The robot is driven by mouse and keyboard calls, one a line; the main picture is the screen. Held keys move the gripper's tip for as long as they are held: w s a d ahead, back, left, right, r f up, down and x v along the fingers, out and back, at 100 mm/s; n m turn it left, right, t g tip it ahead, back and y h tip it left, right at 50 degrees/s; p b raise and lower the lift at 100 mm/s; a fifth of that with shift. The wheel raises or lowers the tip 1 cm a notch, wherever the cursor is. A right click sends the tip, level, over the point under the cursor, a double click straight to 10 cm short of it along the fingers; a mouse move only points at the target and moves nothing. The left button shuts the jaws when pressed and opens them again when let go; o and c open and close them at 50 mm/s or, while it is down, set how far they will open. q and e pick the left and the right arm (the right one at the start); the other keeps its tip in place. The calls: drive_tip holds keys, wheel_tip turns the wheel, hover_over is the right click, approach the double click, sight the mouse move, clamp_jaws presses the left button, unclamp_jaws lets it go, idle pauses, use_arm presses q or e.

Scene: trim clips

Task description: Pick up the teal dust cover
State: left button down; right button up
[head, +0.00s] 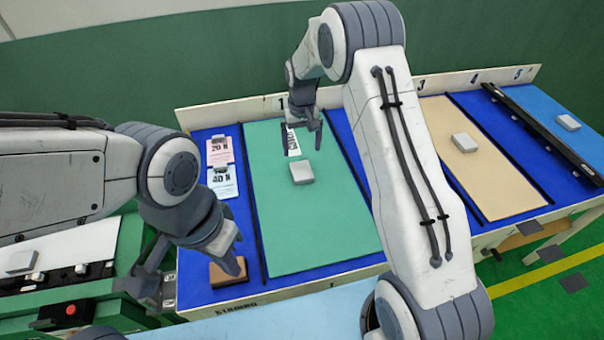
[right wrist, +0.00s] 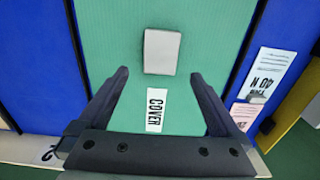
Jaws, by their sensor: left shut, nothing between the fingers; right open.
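The teal dust cover (head: 320,225) is a flat panel lying on the blue table, left of centre in the head view. A pale grey block, like a handle (head: 302,172), stands on it. In the right wrist view the teal panel (right wrist: 205,40) carries a white "COVER" label (right wrist: 156,110), and the handle (right wrist: 162,51) shows just beyond the fingertips. My right gripper (head: 303,135) is open and empty above the far part of the panel; it also shows in the right wrist view (right wrist: 160,76). My left gripper (head: 236,266) is shut and empty at the near left.
A brown block (head: 228,273) lies by my left gripper. Weight cards (head: 221,165) lie left of the panel. A beige panel (head: 478,175) with a similar block and a black rail (head: 545,130) are to the right. Black strips border the teal panel. A green wall stands behind.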

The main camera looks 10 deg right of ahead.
sight(302, 170)
wheel_tip(302, 170, down, 3)
drive_tip(key=shift+s+f, duration=0.1)
drive_tip(key=shift+f, duration=0.1)
wheel_tip(302, 170, down, 5)
drive_tip(key=shift+r+p, duration=0.1)
drive_tip(key=shift+p, duration=1)
drive_tip(key=shift+f, duration=0.3)
drive_tip(key=shift+r, duration=0.1)
clamp_jaws()
